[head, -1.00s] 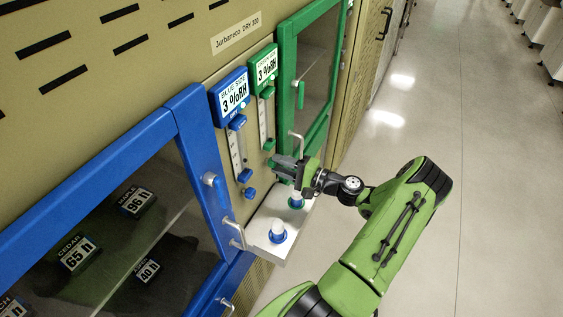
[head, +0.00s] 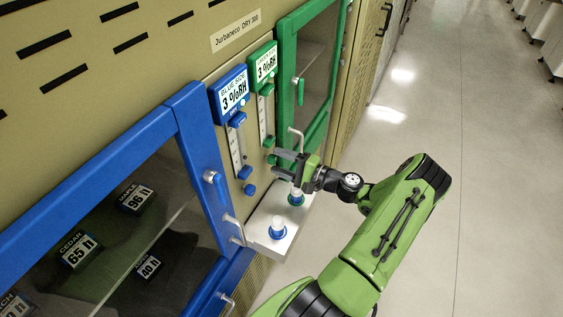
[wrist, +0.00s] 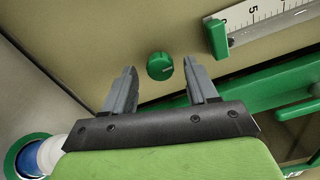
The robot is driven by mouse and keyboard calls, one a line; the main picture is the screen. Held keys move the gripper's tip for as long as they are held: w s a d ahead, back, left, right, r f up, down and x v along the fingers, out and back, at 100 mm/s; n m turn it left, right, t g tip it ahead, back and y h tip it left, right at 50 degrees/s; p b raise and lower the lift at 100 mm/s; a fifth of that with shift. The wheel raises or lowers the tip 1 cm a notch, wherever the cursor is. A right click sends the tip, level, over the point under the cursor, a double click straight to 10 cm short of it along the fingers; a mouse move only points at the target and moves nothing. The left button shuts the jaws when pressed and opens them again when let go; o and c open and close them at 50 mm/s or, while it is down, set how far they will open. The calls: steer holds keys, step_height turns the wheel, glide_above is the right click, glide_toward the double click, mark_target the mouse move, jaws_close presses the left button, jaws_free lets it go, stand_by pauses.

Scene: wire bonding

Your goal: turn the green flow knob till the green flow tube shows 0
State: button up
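The green flow knob (wrist: 160,66) is a small round knob on the tan panel, seen in the wrist view between and just beyond my fingertips. My gripper (wrist: 160,80) is open, with one finger on each side of the knob and no clear contact. In the head view my gripper (head: 277,161) is at the panel below the green flow tube (head: 263,118), and the knob is mostly hidden. The tube's scale (wrist: 270,25) shows partly in the wrist view, with a 5 and a green end block. I cannot read its float level.
A white shelf (head: 262,246) with two bottles juts out below my gripper. The blue tube (head: 236,150) and blue knob (head: 249,189) are to the left. The green door (head: 287,60) with its handle is close on the right. Open floor lies farther right.

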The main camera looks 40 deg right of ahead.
steer(key=v, duration=1.5)
steer(key=shift+s, duration=0.4)
steer(key=shift+d, duration=0.1)
